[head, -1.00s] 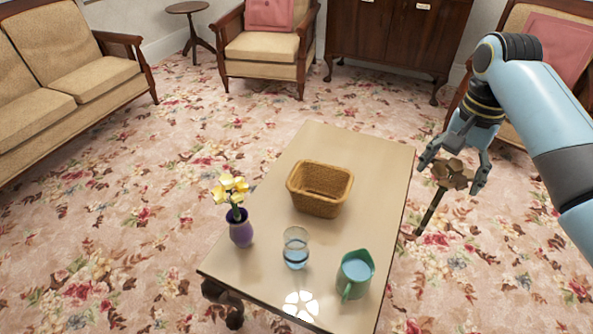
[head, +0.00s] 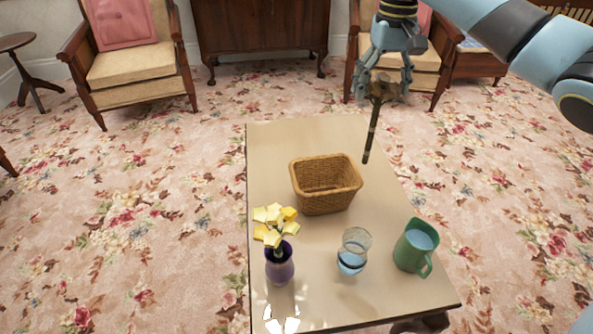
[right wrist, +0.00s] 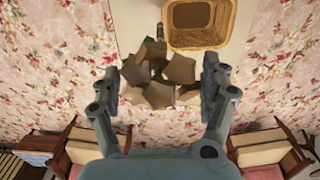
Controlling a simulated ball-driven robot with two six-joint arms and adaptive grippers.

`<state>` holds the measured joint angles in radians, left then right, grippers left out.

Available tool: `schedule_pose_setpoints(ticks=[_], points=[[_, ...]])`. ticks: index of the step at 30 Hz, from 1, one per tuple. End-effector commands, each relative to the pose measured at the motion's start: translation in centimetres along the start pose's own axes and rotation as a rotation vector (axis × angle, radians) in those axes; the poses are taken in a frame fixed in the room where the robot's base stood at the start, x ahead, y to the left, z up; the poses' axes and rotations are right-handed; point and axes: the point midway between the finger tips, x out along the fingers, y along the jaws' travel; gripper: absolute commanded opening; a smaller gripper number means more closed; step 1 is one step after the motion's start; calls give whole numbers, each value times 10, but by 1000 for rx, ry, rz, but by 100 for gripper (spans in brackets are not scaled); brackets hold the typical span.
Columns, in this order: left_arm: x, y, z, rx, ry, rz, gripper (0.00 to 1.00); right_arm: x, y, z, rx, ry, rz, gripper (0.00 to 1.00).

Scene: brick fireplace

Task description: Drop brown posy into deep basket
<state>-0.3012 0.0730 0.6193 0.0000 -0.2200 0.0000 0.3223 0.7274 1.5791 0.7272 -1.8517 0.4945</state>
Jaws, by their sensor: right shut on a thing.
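The brown posy (head: 374,118) hangs from my right gripper (head: 382,88), its dark stem slanting down toward the table's far right edge. In the right wrist view, its brown petals (right wrist: 162,72) show between the two fingers of the right gripper (right wrist: 165,85). The right gripper is shut on the posy. The deep basket (head: 325,198) is woven and tan, and stands upright on the table. It looks empty. The posy is above and beyond the basket, to its right. The basket also shows at the top of the right wrist view (right wrist: 205,40). My left gripper is not seen.
The table (head: 285,140) also holds a purple vase (head: 280,266) with yellow flowers (head: 275,226), a glass of water (head: 352,254) and a green jug (head: 412,248), all nearer than the basket. Armchairs (head: 135,70) and a wooden cabinet (head: 262,28) stand beyond. The table's far end is clear.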

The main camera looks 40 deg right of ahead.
Motion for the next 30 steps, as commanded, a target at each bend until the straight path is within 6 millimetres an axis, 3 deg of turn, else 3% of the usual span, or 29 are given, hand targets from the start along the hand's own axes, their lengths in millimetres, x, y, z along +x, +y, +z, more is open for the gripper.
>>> schedule_pose_setpoints(ticks=[6,10,21,25,30], points=[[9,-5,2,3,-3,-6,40,1,24,-4,11,-1,3,49],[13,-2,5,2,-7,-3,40,7,24,-5,13,-1,-1,49],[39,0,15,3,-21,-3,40,59,-60,-10,13,-3,-6,49],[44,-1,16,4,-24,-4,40,70,-80,-11,14,-2,-3,49],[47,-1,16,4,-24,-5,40,76,-89,-12,14,-1,0,49]])
